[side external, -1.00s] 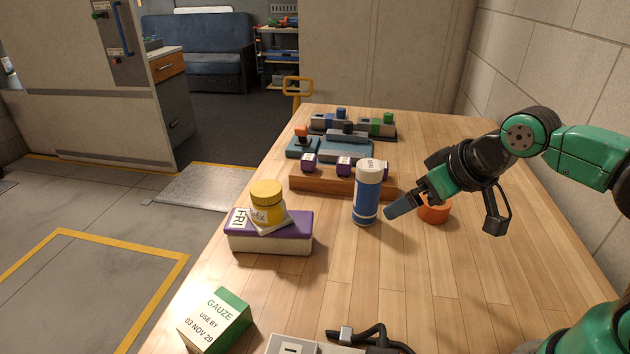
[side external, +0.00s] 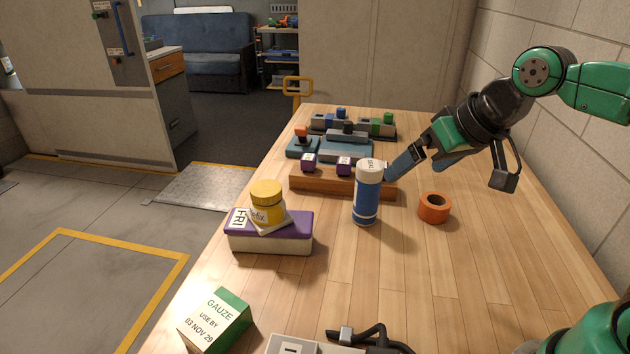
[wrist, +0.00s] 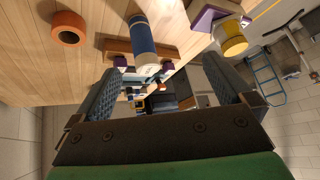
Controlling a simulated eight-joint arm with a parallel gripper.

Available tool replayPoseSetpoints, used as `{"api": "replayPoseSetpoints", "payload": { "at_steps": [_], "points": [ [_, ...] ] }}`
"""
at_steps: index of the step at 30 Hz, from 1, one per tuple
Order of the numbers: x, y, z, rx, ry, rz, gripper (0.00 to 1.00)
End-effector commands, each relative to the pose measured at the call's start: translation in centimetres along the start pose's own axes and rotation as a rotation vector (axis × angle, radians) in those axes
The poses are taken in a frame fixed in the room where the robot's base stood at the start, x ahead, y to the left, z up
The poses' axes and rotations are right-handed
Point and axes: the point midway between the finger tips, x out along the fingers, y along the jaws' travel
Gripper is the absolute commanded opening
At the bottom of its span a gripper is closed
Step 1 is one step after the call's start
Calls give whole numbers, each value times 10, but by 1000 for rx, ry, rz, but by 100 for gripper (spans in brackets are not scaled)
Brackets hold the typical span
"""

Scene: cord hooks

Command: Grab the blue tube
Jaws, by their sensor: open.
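The blue tube (side external: 367,195) has a white lid and a white band near its base. It stands upright on the wooden table in the side view. In the wrist view the blue tube (wrist: 142,40) shows beyond the fingers, its lid toward my gripper. My gripper (side external: 418,168) is open and empty, to the right of the tube near the height of its lid. In the wrist view my gripper's two fingers (wrist: 160,95) are spread wide, with nothing held between them. In the side view a finger tip appears close to the lid; I cannot tell if they touch.
An orange ring (side external: 434,208) lies right of the tube. A wooden rack (side external: 325,180) with purple blocks stands behind it. A yellow jar (side external: 267,203) sits on a purple-lidded box (side external: 270,243) at left. A gauze box (side external: 216,321) is at front left. The table right of the ring is clear.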

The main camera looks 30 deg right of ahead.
Motion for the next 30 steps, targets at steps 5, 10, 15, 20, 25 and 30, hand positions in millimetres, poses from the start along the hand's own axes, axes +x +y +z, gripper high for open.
{"api": "replayPoseSetpoints", "payload": {
  "at_steps": [5,10,15,20,25,30],
  "points": [
    [12,2,-12,427,-76,-82,99],
    [26,7,-30,905,-177,-186,99],
    [43,23,-58,1539,-358,-346,99],
    [52,56,-85,2116,-633,-549,99],
    [84,73,-70,2299,-785,-631,99],
    [122,78,-44,2297,-783,-630,99]
  ]
}}
